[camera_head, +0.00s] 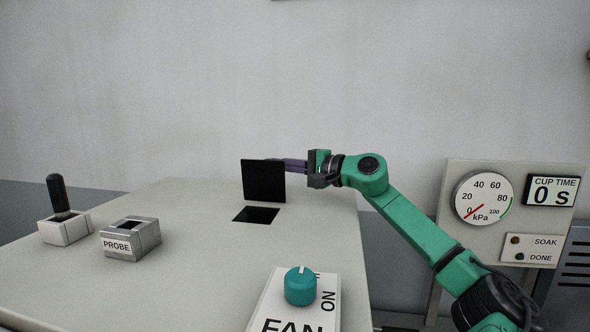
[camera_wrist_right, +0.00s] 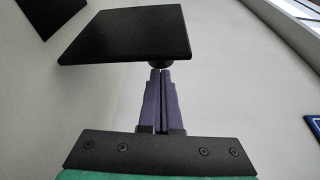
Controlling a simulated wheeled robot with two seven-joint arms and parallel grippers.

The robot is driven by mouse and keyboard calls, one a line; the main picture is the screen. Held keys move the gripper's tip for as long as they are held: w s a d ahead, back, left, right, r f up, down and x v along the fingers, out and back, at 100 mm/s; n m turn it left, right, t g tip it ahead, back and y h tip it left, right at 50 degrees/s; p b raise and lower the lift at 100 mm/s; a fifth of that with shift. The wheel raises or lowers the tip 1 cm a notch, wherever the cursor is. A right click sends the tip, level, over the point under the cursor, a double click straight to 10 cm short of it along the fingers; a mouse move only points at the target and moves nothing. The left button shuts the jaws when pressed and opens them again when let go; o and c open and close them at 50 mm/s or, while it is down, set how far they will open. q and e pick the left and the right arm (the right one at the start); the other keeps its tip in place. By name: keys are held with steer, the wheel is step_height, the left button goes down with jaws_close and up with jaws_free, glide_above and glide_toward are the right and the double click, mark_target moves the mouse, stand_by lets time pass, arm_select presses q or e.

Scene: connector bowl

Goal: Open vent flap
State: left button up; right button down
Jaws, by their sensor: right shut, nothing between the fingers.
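The vent flap (camera_head: 264,180) is a black square plate standing upright at the back edge of a dark square opening (camera_head: 256,214) in the pale bench top. My right gripper (camera_head: 272,160) reaches in from the right behind the flap, and its tips are partly hidden by it. In the right wrist view the flap (camera_wrist_right: 125,35) is at the upper left, with a small dark round part below its edge. The purple fingers (camera_wrist_right: 160,75) are together with nothing between them, close to that part; I cannot tell whether they touch it. My left gripper is not in view.
A teal knob (camera_head: 300,287) on a fan plate is at the front. A probe block (camera_head: 130,240) and a black-handled lever (camera_head: 62,205) are at the left. A gauge panel (camera_head: 483,197) stands at the right. The bench around the opening is clear.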

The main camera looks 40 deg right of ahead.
steer(key=b+v, duration=0.3)
steer(key=b, duration=0.1)
steer(key=f+b+v, duration=0.1)
steer(key=b+v, duration=0.2)
steer(key=b, duration=0.1)
steer(key=shift+s+d+f, duration=0.15)
steer(key=b+v, duration=0.1)
steer(key=v, duration=0.1)
steer(key=b+v, duration=0.1)
steer(key=v, duration=0.2)
steer(key=r+b+v, duration=0.1)
steer(key=b+v, duration=0.1)
steer(key=shift+s+d, duration=0.1)
steer(key=shift+s, duration=0.4)
steer(key=shift+r, duration=0.1)
steer(key=shift+w, duration=0.1)
